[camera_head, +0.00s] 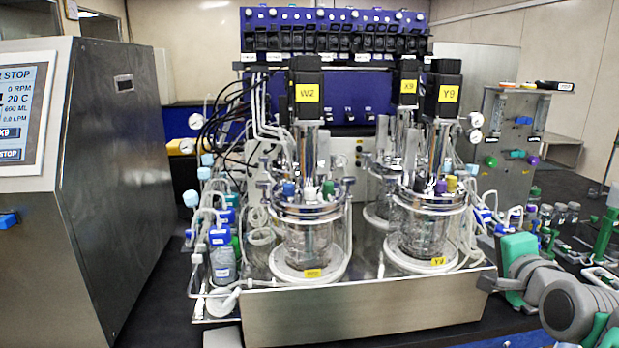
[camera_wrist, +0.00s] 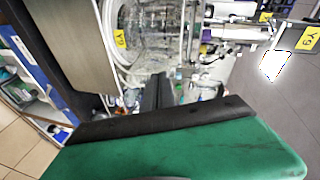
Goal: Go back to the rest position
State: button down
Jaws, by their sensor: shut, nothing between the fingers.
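My gripper (camera_wrist: 157,92) shows in the wrist view as dark fingers closed together beyond a black edge and a green body, with nothing held between them. The view there is turned on its side. Beyond the fingers is a glass vessel (camera_wrist: 150,32) with a yellow tag. In the head view my grey and green arm (camera_head: 568,302) is at the lower right, in front of the bench's right side. I cannot make out the fingers there. The bioreactor marked W2 (camera_head: 307,235) and the one marked Y9 (camera_head: 424,225) stand upright on the steel base (camera_head: 365,312).
A steel cabinet with a control screen (camera_head: 20,110) fills the left. Tubing and small bottles (camera_head: 223,265) crowd the base's left side. On the right are small vials (camera_head: 560,212), a green stand (camera_head: 604,235) and a panel with knobs (camera_head: 508,130). Open floor shows in the wrist view.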

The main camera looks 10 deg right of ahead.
jog(key=w+a+f+n+g+y+p, duration=0.15)
jog(key=a+f+n+g+y, duration=0.35)
jog(key=a+f+n, duration=0.8)
jog(key=s+a+f+n+g, duration=0.2)
jog(key=s+a+f+g, duration=0.1)
jog(key=s+a+f, duration=0.2)
jog(key=s+a+f+n+g+h, duration=0.1)
jog(key=s+a+f+n+g, duration=0.2)
jog(key=s+a, duration=0.3)
jog(key=a+f, duration=0.1)
jog(key=a, duration=0.3)
jog(key=shift+a+f+g, duration=0.2)
jog(key=shift+f+g, duration=0.2)
jog(key=shift+s, duration=0.1)
